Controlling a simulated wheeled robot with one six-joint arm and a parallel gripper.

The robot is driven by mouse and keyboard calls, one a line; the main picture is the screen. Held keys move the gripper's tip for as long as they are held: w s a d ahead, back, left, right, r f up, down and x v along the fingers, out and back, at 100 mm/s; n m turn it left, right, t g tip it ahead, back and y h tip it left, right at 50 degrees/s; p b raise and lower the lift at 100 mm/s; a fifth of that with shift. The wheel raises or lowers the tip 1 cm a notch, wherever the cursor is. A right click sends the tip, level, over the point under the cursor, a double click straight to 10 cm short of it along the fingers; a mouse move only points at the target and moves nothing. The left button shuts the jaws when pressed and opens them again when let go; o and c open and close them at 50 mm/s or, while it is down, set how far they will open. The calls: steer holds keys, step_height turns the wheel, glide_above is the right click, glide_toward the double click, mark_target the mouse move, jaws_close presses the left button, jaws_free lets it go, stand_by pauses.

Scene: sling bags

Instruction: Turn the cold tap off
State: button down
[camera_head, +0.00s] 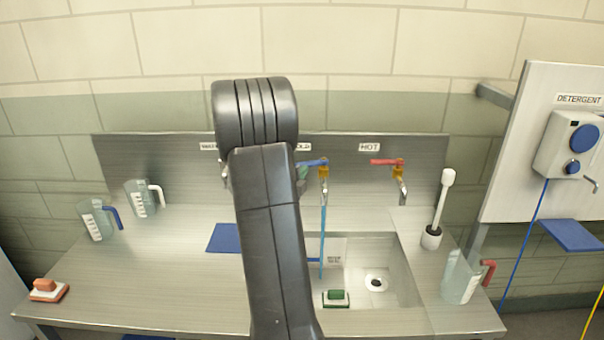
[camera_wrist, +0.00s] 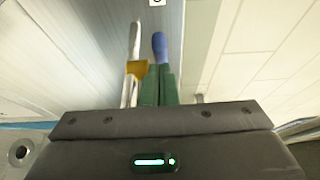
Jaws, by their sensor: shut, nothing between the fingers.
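The cold tap has a yellow body (camera_head: 323,171) and a blue lever (camera_head: 313,163) that points left across the wall panel. A blue stream of water (camera_head: 322,230) runs from its spout into the sink. My arm hides the left part of the "COLD" label. My gripper shows only as a bit of green (camera_head: 302,173) beside my arm, near the lever. In the wrist view the green fingers (camera_wrist: 157,72) are shut together and empty. The blue lever (camera_wrist: 160,45) shows right at their tips; I cannot tell whether they touch. The yellow body (camera_wrist: 137,68) is just left of them.
The hot tap (camera_head: 398,166) with a red lever is to the right. The sink (camera_head: 400,290) holds a green-topped block (camera_head: 336,298). A brush (camera_head: 438,210) and a red-handled jug (camera_head: 461,278) stand right. Two jugs (camera_head: 97,220) (camera_head: 140,200) and an orange-topped block (camera_head: 47,289) are left.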

steer(key=w+a+m+g+h+b, duration=0.1)
steer(key=h, duration=0.1)
steer(key=w+a+m+g+h, duration=0.1)
steer(key=w, duration=0.1)
steer(key=shift+a+r+m+h+b, duration=0.1)
steer(key=shift+m+h+b, duration=0.3)
stand_by(0.4)
